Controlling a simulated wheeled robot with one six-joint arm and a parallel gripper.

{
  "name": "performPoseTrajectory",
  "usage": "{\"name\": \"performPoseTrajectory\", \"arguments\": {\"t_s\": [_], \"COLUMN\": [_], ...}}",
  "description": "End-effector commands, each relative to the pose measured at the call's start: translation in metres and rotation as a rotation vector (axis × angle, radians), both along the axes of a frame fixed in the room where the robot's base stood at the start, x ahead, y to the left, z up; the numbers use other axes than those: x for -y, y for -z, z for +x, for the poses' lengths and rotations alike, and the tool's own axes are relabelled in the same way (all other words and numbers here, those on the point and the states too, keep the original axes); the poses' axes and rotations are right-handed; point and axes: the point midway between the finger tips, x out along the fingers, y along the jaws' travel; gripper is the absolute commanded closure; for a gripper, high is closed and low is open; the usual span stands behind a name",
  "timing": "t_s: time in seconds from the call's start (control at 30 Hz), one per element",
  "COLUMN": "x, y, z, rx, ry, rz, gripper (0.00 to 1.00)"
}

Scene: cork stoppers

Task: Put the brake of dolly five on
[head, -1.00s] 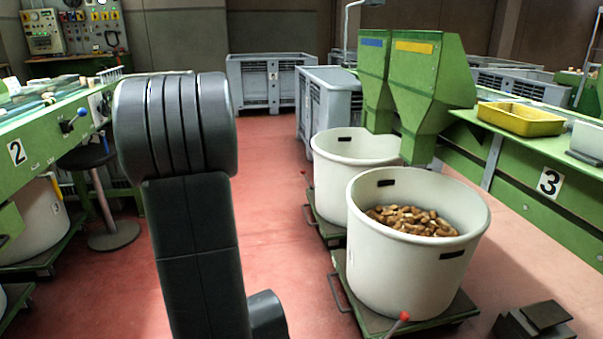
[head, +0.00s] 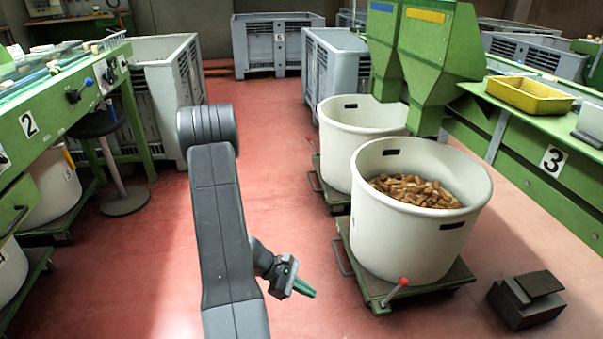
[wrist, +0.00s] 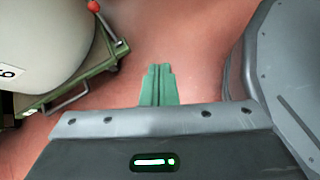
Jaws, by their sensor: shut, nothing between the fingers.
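A white bin of corks (head: 405,225) stands on a green dolly (head: 372,290) right of my arm. The dolly has a brake lever (head: 395,292) with a red knob, slanting up to the right at its front edge. In the wrist view the red knob (wrist: 94,6) and dolly edge (wrist: 60,98) show at upper left; the number on the bin is cut off and I cannot read it surely. My gripper (head: 312,293), with green fingers, is shut and empty, left of the lever and apart from it. Its fingers (wrist: 160,72) also show in the wrist view.
A second white bin (head: 345,150) stands behind the first. A dark pedal block (head: 527,300) lies on the floor at right. Other bins on dollies (head: 50,190) are under the left table, one with a small, unclear number. Red floor is clear between the rows.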

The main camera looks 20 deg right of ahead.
Motion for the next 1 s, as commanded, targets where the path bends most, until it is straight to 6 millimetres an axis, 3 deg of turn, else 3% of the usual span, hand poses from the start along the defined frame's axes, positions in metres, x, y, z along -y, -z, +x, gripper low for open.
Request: {"name": "performPoseTrajectory", "arguments": {"t_s": [0.1, 0.2, 0.4, 0.6, 1.0], "x": [0.004, 0.003, -0.003, -0.006, -0.006], "y": [0.029, 0.054, 0.091, 0.104, 0.104], "z": [0.041, 0.07, 0.105, 0.115, 0.115], "rx": [-0.054, -0.088, -0.124, -0.132, -0.132], "ry": [-0.174, -0.309, -0.494, -0.555, -0.554], "rz": [-0.038, -0.066, -0.1, -0.109, -0.11], "gripper": [1.0, 1.0, 1.0, 1.0, 1.0]}}
